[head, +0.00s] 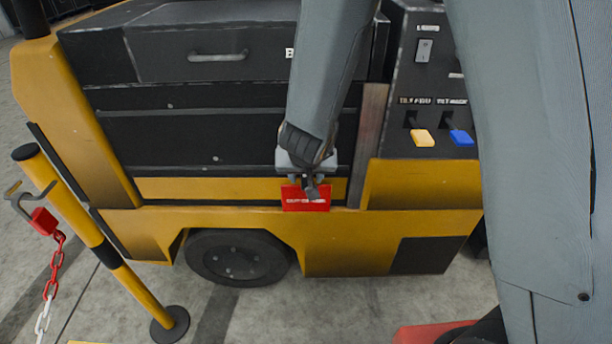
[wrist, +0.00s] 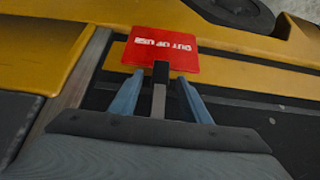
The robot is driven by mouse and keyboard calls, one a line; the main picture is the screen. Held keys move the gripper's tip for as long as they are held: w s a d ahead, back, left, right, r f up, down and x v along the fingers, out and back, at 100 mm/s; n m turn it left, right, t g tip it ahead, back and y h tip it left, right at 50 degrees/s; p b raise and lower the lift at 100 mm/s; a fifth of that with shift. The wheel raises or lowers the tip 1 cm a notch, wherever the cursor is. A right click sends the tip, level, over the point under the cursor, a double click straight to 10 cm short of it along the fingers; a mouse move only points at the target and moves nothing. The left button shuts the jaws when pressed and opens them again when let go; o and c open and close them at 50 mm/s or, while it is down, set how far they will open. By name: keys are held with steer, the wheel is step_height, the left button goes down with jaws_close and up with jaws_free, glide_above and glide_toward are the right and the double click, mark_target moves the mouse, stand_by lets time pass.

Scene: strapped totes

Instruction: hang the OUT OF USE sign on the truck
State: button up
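The red OUT OF USE sign (head: 306,203) is in front of the truck's (head: 430,185) yellow lower side panel. In the wrist view the sign (wrist: 163,52) shows its white lettering upside down. My gripper (head: 313,186) is right at the sign's upper edge. In the wrist view its two blue-grey fingers (wrist: 160,76) stand apart, with a narrow dark strip (wrist: 160,92) between them reaching to the sign's edge. Gaps show on both sides of the strip. Whether the sign hangs on the truck is hidden by my gripper.
A yellow-black post (head: 75,225) with a hook and a red-white chain (head: 52,265) stands at the left. The truck's control panel with yellow (head: 422,138) and blue (head: 461,137) levers is right of my gripper. A wheel (head: 238,257) shows below.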

steer(key=p+v, duration=0.4)
steer(key=v, duration=0.4)
steer(key=s+d+r+g, duration=0.3)
steer(key=s+d, duration=0.5)
steer(key=s+d+r+g, duration=0.3)
steer(key=s+d, duration=0.6)
stand_by(1.8)
